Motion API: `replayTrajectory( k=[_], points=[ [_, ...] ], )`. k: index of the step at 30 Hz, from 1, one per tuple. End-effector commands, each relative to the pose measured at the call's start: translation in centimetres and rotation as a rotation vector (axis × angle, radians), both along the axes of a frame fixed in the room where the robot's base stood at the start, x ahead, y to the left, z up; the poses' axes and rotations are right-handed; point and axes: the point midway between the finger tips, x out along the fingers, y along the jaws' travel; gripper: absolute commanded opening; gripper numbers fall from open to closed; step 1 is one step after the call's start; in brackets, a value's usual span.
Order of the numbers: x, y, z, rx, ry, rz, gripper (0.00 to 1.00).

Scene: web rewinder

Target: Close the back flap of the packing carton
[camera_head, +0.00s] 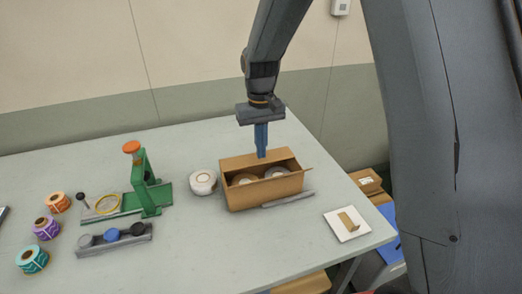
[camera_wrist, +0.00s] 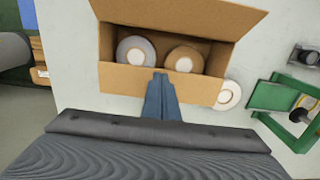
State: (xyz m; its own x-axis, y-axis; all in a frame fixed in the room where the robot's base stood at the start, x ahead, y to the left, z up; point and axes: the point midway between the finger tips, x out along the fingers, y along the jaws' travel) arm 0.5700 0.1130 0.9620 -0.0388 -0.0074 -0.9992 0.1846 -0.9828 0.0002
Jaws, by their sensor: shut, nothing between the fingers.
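The brown packing carton (camera_head: 265,196) stands open on the table, with two tape rolls inside. Its back flap (camera_head: 237,162) shows as a brown strip along the far edge; its exact angle is hard to tell. In the wrist view the back flap (camera_wrist: 127,79) lies on the near side of the opening, and the front flap (camera_wrist: 190,13) spreads outward on the far side. My gripper (camera_head: 261,154) points down at the back edge, its blue fingers shut and empty. In the wrist view the fingertips (camera_wrist: 160,76) overlap the back flap; contact cannot be told.
A white roll (camera_head: 203,182) stands just left of the carton. A green fixture (camera_head: 148,185) is further left, with several coloured rolls beyond. A grey bar (camera_head: 288,199) lies before the carton, and a white pad (camera_head: 347,223) is at the right table edge.

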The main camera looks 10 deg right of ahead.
Motion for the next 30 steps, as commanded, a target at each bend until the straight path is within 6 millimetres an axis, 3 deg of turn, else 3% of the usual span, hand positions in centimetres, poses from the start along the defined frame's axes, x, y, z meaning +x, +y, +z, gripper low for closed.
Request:
replayTrajectory(
  k=[6,17,22,30],
  points=[
    [-0.1,0.0,-1.6,0.000,-0.001,0.000,0.00],
    [-0.1,0.0,-1.9,0.000,-0.001,0.000,0.00],
    [-0.3,0.0,-3.2,0.000,0.001,0.000,0.00],
    [-0.5,-0.1,-3.5,-0.001,0.007,0.001,0.00]
  ],
)
